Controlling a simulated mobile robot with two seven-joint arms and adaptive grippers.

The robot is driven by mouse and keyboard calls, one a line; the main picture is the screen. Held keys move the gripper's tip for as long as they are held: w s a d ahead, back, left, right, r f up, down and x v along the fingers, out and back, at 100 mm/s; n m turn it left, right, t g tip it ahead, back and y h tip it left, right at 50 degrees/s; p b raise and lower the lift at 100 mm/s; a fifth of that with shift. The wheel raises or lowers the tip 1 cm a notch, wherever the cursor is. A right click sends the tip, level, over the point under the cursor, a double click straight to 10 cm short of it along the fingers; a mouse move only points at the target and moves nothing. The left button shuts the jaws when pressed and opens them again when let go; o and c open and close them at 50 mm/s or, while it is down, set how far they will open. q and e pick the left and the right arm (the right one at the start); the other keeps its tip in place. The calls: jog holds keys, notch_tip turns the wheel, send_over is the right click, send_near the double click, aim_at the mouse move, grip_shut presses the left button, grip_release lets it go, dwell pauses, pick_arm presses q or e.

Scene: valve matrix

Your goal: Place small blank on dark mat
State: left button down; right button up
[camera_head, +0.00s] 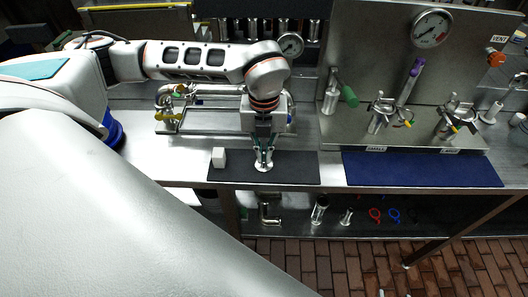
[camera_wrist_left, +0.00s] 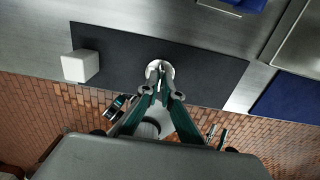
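The dark mat (camera_head: 298,168) lies along the front edge of the metal bench; it also shows in the left wrist view (camera_wrist_left: 215,75). The small blank (camera_head: 264,166) is a shiny round metal piece with a wide base, upright over the middle of the mat. In the left wrist view the blank (camera_wrist_left: 160,69) sits at the fingertips. My left gripper (camera_head: 264,150) points straight down, its fingers close together on the blank's upper part. The blank's base looks to be at the mat, but I cannot tell whether it bears on it. My right gripper is not in view.
A white block (camera_head: 219,157) stands at the mat's left end. A blue mat (camera_head: 420,169) lies to the right. Behind are a pipe frame (camera_head: 170,127) and a steel panel with clamped fittings (camera_head: 385,113) and a gauge (camera_head: 432,28). Loose parts lie on the lower shelf.

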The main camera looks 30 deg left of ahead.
aim_at(264, 157)
pick_arm(q)
jog(key=shift+f, duration=0.2)
jog(key=c, duration=2.2)
grip_release()
jog(key=shift+c, duration=0.2)
jog(key=shift+r, duration=0.1)
jog(key=shift+r, duration=0.2)
notch_tip(264, 157, up, 12)
